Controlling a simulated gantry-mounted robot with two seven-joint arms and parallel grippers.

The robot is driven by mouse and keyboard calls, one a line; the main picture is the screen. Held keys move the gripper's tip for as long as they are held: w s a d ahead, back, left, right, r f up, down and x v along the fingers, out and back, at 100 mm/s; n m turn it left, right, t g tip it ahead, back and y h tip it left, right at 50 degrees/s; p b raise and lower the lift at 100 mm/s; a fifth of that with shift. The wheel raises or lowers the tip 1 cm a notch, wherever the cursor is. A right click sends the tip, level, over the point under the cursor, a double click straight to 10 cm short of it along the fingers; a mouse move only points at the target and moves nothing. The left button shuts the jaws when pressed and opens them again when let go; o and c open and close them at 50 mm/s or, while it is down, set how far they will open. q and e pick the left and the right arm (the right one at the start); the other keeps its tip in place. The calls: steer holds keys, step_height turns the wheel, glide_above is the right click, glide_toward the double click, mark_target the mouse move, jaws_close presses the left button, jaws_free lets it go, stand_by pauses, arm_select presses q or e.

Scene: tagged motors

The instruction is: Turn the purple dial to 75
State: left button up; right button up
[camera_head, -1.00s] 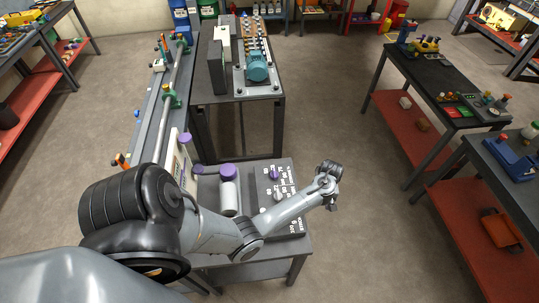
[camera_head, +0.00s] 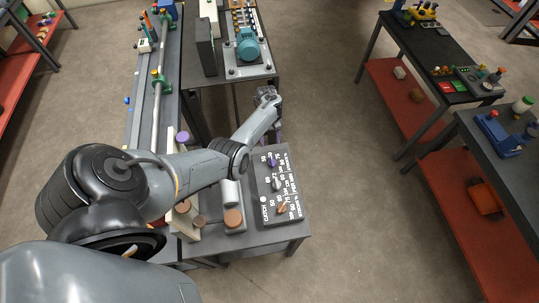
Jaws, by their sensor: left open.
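The purple dial (camera_head: 271,161) is the top one of three knobs on a dark control panel (camera_head: 262,214) with white printed numbers. A grey knob (camera_head: 276,185) and an orange knob (camera_head: 282,208) sit below it. The purple dial's exact setting is too small to read. My left gripper (camera_head: 277,136) is beyond the panel's far edge, above and a little right of the purple dial in the picture, and apart from it. It is open and appears empty. Its fingertips are small and hard to make out. My right gripper is not in view.
A cylinder with a brown top (camera_head: 233,218) stands left of the panel. My left arm hides part of that bench. A bench with a teal motor (camera_head: 248,44) stands behind. Dark benches (camera_head: 407,50) with red shelves stand right, across open floor.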

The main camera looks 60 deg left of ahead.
mark_target(272, 160)
arm_select(q)
steer(key=b+x, duration=0.6)
steer(key=x, duration=0.4)
steer(key=shift+s+d+f+b, duration=0.1)
steer(key=shift+s+d+b, duration=0.05)
steer(key=shift+d+b, duration=0.15)
steer(key=shift+c, duration=0.3)
steer(key=c, duration=0.9)
